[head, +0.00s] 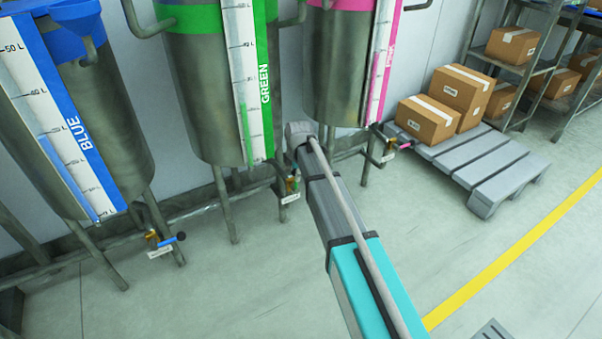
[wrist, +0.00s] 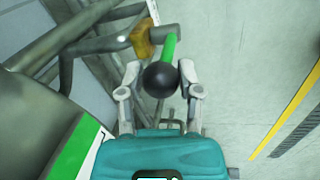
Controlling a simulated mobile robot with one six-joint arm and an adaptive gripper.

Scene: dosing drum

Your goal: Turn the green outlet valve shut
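The green outlet valve has a brass body (wrist: 143,38) and a green lever (wrist: 169,47) with a black ball knob (wrist: 161,77), all near the top middle of the wrist view. The lever runs from the pipe end towards my gripper, crosswise to the pipe in this view. My gripper (wrist: 160,70) is open, with one finger on each side of the knob. Small gaps show between fingers and knob; I cannot tell the depth. In the head view the valve (head: 292,184) is partly hidden beside my arm, and my fingers are hidden. The green tank (head: 205,100) stands above it.
The blue tank (head: 105,120) with its blue-handled valve (head: 172,240) stands at left. The pink tank (head: 335,70) and its valve (head: 390,148) stand right of the green one. Tank legs and pipes crowd the valve. A pallet (head: 490,165) with boxes stands at right. The front floor is largely clear.

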